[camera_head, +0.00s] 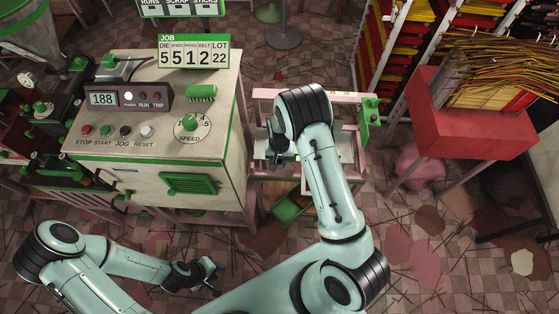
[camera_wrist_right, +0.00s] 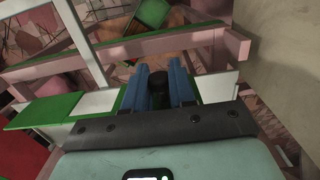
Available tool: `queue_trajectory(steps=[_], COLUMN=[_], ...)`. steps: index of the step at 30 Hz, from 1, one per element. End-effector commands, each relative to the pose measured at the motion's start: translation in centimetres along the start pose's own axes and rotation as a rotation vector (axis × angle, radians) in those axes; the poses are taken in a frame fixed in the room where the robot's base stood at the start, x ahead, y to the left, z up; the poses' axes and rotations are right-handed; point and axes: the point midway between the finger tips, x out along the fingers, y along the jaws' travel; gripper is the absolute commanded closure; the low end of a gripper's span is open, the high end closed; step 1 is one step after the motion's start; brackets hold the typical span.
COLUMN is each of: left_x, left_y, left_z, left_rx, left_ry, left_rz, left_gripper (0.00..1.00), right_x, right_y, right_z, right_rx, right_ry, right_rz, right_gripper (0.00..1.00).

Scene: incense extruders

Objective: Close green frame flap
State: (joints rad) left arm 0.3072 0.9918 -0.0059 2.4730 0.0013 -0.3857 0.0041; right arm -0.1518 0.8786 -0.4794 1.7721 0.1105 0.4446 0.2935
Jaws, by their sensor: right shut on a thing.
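A pink frame (camera_head: 360,97) stands to the right of the machine cabinet. A green panel with knobs (camera_head: 371,125) is at its right end; a flat green panel (camera_wrist_right: 42,111) shows at the left in the right wrist view. I cannot tell for sure which green part is the flap. My right gripper (camera_head: 277,155) is over the frame. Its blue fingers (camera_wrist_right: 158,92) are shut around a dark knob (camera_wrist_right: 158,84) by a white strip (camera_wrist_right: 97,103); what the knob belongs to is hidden. My left gripper (camera_head: 212,278) is low at the front, away from the frame.
The machine cabinet (camera_head: 150,180) with its buttons and dial is close left of the frame. A red table (camera_head: 480,140) with incense sticks stands at the right. A green bin (camera_head: 287,208) sits low below the frame. The floor carries loose sticks.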

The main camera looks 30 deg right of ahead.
Motion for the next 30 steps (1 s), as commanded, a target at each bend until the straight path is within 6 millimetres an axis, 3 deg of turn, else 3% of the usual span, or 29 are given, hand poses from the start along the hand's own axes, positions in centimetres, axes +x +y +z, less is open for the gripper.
queue_trajectory(steps=[13,14,15,16,25,30], left_x=[-0.1,-0.1,-0.1,-0.1,-0.1,0.0], left_y=[0.0,0.0,0.0,0.0,0.0,0.0], left_z=[0.0,0.0,0.0,0.0,0.0,0.0], left_rx=[0.0,0.0,0.0,0.0,0.0,0.0], left_ry=[0.0,0.0,0.0,0.0,0.0,0.0], left_rz=[0.0,0.0,0.0,0.0,0.0,0.0], left_gripper=[0.67,0.67,0.67,0.67,0.67,0.67], right_x=[0.1,0.1,0.1,0.1,-0.1,-1.9], right_y=[-0.1,-0.1,0.0,0.0,0.0,-0.1], right_z=[0.1,0.1,0.1,0.1,0.0,-0.1], right_rx=[-0.001,-0.001,-0.001,-0.001,0.0,-0.002], right_ry=[-0.011,-0.011,-0.011,-0.011,-0.009,-0.007], right_rz=[0.0,0.0,0.0,0.0,0.0,-0.001], right_gripper=[1.0,0.69,0.56,0.53,0.53,0.53])
